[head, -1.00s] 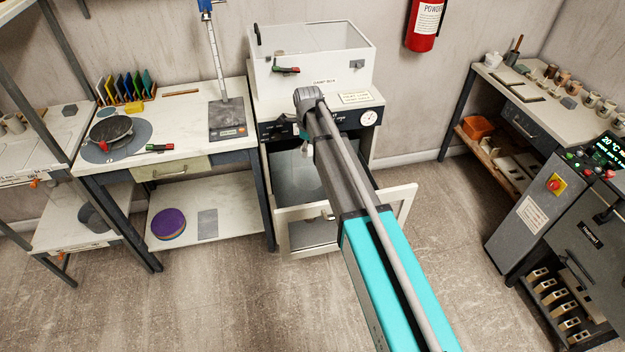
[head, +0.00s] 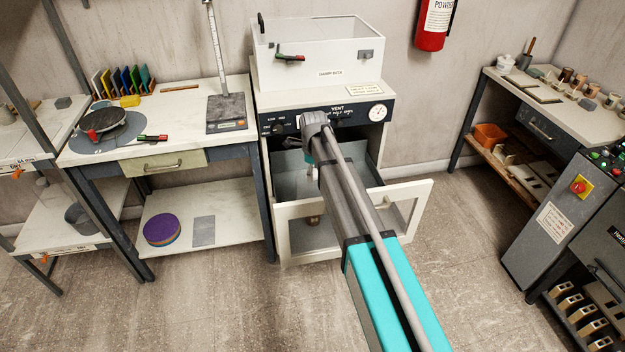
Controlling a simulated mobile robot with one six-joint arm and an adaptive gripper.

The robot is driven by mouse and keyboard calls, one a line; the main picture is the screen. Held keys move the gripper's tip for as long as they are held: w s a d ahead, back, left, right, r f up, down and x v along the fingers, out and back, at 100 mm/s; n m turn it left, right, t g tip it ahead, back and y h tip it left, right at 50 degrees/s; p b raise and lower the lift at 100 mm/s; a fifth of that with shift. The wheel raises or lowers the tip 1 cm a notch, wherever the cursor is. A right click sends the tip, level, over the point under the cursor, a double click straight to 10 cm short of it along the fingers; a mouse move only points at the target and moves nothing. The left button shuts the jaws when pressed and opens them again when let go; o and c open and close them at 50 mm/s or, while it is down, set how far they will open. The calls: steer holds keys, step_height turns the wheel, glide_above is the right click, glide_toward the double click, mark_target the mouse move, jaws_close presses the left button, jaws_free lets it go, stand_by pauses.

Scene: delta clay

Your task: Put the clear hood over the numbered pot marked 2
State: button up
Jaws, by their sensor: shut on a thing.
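My arm reaches over the open, glass-fronted drawer (head: 350,222) of a white cabinet. I cannot make out the clear hood. Several small pots (head: 590,90) stand on the bench at the right; no number is readable, so the pot marked 2 cannot be picked out.
A white box (head: 318,55) stands on the cabinet. Left is a table (head: 165,110) with a height gauge (head: 221,75) and a round wheel (head: 103,122). A grey machine (head: 555,215) stands at the right. The floor between is clear.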

steer(key=shift+f, duration=0.3)
stand_by(0.4)
step_height(320, 180, down, 10)
steer(key=b, duration=1)
stand_by(0.5)
stand_by(0.4)
steer(key=o, duration=1.3)
steer(key=shift+r, duration=0.2)
